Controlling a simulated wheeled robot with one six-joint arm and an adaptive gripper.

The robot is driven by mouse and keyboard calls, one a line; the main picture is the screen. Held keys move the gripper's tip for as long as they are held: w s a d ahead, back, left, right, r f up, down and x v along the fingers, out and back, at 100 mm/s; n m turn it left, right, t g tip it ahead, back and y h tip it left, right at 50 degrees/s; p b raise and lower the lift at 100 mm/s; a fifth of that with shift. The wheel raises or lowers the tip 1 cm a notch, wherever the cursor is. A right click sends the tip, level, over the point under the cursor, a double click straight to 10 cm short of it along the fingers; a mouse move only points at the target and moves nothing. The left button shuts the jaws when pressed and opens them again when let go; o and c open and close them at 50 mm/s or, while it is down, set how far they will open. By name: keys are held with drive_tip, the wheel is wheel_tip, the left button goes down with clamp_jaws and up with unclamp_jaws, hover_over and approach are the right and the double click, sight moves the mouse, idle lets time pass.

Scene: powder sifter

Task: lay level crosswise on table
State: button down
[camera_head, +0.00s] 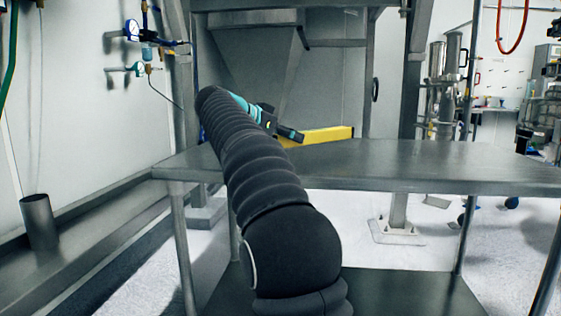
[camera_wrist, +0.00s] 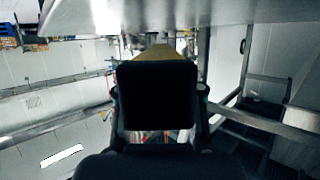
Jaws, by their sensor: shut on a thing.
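The level is a yellow bar (camera_head: 320,135) with a black end; in the head view it shows beyond my arm, at the back edge of the metal table (camera_head: 420,165). It lies nearly flat, pointing right. My gripper (camera_head: 288,130) is shut on its near end. In the wrist view the level's black end cap (camera_wrist: 157,95) faces the camera, between the fingers of my gripper (camera_wrist: 158,110), with a strip of yellow behind it. The tabletop (camera_wrist: 200,10) fills the upper edge there. I cannot tell whether the level touches the table. Its left part is hidden by my gripper.
The tabletop is clear in front and to the right. A grey hopper (camera_head: 250,60) in a metal frame stands behind it. A lower shelf (camera_head: 410,292) lies under the table. A metal cylinder (camera_head: 38,222) stands on the ledge at left.

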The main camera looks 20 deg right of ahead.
drive_tip(key=shift+w+a+f, duration=0.85)
drive_tip(key=shift+w+a, duration=0.15)
drive_tip(key=shift+w, duration=0.05)
wheel_tip(320, 180, down, 4)
drive_tip(key=b, duration=0.2)
drive_tip(key=shift+f+b, duration=0.1)
drive_tip(key=shift+b, duration=0.3)
drive_tip(key=c, duration=0.7)
unclamp_jaws()
drive_tip(key=shift+a+r, duration=0.15)
drive_tip(key=shift+r, duration=0.05)
drive_tip(key=p+v, duration=0.3)
drive_tip(key=v, duration=0.8)
drive_tip(key=shift+s+a+r+p, duration=0.1)
drive_tip(key=shift+a+p, duration=0.2)
drive_tip(key=shift+p, duration=0.05)
